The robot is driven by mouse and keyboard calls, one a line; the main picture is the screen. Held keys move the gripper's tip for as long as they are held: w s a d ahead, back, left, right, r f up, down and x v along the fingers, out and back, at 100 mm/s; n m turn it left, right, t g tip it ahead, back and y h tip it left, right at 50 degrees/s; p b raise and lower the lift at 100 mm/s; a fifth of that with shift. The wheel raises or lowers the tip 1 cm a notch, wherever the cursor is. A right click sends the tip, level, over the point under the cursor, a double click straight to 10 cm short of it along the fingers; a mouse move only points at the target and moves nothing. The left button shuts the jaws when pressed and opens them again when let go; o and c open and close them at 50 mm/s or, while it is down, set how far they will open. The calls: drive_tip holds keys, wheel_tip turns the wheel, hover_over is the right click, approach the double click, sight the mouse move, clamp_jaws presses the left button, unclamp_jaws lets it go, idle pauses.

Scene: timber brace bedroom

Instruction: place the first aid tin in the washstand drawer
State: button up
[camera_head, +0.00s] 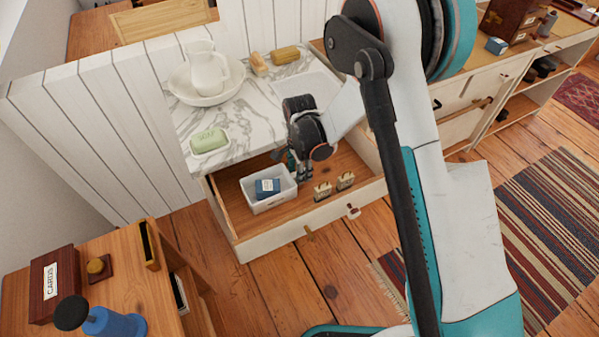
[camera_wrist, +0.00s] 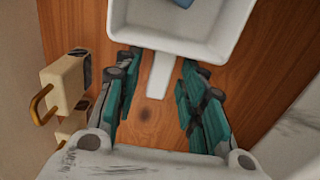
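The washstand drawer (camera_head: 255,225) is pulled open below the marble top. My gripper (camera_head: 303,174) points down into it, right of a white tray (camera_head: 272,206) that holds a small dark blue box (camera_head: 267,187). In the wrist view the tray (camera_wrist: 168,42) lies just ahead of my fingertips (camera_wrist: 160,65), and a narrow white strip shows between the fingers. The fingers are apart with gaps beside the strip, and the gripper looks open. I cannot read the blue box's label, and I cannot identify the first aid tin in either view.
Two small cream items with brass loops (camera_head: 334,186) lie in the drawer's right part; one (camera_wrist: 65,85) shows beside my left finger. A jug in a basin (camera_head: 205,75), green soap (camera_head: 209,141) and two brushes (camera_head: 272,60) stand on the washstand.

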wheel_tip(320, 180, up, 10)
drive_tip(key=p, duration=0.3)
drive_tip(key=shift+r, duration=0.2)
idle(1.1)
